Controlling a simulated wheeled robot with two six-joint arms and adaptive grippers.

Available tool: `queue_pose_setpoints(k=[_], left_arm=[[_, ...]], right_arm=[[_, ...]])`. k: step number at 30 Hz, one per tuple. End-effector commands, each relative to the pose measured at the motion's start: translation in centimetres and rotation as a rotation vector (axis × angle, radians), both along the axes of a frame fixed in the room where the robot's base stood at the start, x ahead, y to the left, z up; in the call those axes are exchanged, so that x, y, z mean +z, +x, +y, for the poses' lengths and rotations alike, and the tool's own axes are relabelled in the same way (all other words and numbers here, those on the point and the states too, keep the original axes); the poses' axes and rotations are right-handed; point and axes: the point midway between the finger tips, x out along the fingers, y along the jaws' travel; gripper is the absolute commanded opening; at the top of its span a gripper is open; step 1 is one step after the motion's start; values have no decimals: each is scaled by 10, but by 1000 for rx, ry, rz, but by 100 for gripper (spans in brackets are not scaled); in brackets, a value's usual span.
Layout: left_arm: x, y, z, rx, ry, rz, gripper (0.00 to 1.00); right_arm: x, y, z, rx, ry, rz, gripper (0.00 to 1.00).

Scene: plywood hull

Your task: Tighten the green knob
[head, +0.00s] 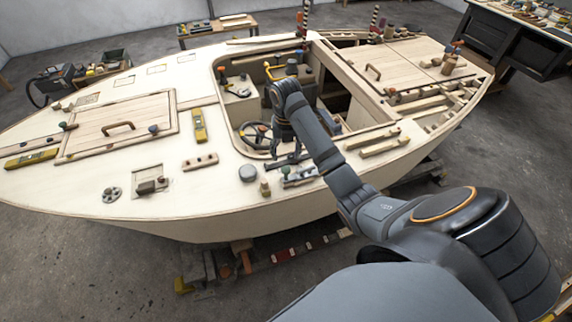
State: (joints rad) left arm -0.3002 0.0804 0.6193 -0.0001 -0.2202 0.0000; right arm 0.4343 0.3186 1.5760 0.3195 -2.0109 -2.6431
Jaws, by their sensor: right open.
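A small green knob (286,171) sits on a grey metal fitting (300,178) on the near side deck of the plywood hull (225,190). My right gripper (287,161) hangs with its fingers pointing down, open and empty, close above the knob and fitting in the picture. I cannot tell whether a finger touches the knob. My right arm reaches in from the lower right and hides part of the deck and cockpit. My left gripper is not in view.
A grey round cap (247,173) and a small wooden post (265,188) stand left of the fitting. A steering wheel (257,135) is in the open cockpit behind. A hatch (118,122) and yellow levels (199,125) lie farther left. A dark workbench (505,45) stands behind right.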

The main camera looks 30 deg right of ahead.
Motion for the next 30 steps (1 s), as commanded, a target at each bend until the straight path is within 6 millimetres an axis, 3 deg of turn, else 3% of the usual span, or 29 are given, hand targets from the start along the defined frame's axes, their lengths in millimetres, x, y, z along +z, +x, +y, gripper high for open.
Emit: queue_pose_setpoints(k=[1, 12, 23, 30], left_arm=[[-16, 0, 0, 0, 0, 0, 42], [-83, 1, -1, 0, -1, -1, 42], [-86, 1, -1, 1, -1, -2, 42], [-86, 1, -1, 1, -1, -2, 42]], right_arm=[[-17, 0, 0, 0, 0, 0, 54], [-85, 0, 0, -1, 0, -1, 54], [-89, 0, 0, -1, 0, -1, 54], [-88, 0, 0, -1, 0, -1, 21]])
